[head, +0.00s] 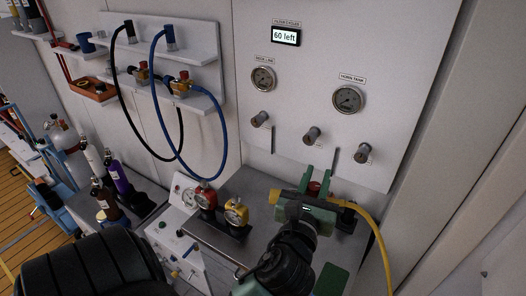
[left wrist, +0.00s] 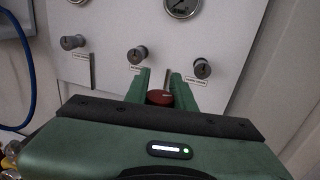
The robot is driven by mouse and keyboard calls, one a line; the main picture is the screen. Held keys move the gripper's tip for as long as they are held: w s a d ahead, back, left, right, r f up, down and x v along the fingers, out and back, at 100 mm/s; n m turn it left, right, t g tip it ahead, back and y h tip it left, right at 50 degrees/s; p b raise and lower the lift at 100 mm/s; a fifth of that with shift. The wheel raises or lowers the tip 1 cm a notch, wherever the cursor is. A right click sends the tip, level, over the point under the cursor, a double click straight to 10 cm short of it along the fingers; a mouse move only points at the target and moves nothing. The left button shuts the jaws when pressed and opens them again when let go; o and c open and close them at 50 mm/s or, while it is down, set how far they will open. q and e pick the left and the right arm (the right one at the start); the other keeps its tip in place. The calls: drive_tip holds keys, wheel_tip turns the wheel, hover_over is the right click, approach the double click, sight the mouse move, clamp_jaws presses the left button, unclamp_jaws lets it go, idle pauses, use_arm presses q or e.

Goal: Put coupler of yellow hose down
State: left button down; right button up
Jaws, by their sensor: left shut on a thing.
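My left gripper (head: 316,184) is at the right of the grey bench, in front of the panel. It is shut on the coupler of the yellow hose, which its green body largely hides. A red part (left wrist: 159,98) shows between the two green fingers in the left wrist view. The yellow hose (head: 372,226) leaves the gripper on the right and curves down past the bench. A yellow piece (head: 276,197) sticks out on the gripper's left. I cannot tell whether the coupler touches the bench. My right gripper is not in view.
The upright panel (head: 300,80) has gauges and a row of stub fittings (head: 312,135). Red (head: 205,198) and yellow (head: 236,214) gauge units stand left of the gripper. A blue hose (head: 223,140) and a black hose hang from the wall shelves. Bottles (head: 118,175) stand at left.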

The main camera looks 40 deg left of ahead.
use_arm(q)
drive_tip(key=shift+w+a+f, duration=0.1)
drive_tip(key=shift+w+a, duration=0.05)
drive_tip(key=shift+a, duration=0.1)
drive_tip(key=f+b, duration=0.1)
drive_tip(key=f, duration=0.5)
drive_tip(key=f+b, duration=0.2)
drive_tip(key=f, duration=0.4)
drive_tip(key=f+b, duration=0.1)
drive_tip(key=f, duration=0.6)
drive_tip(key=shift+d+b, duration=0.25)
drive_tip(key=shift+b, duration=0.15)
drive_tip(key=shift+f, duration=0.15)
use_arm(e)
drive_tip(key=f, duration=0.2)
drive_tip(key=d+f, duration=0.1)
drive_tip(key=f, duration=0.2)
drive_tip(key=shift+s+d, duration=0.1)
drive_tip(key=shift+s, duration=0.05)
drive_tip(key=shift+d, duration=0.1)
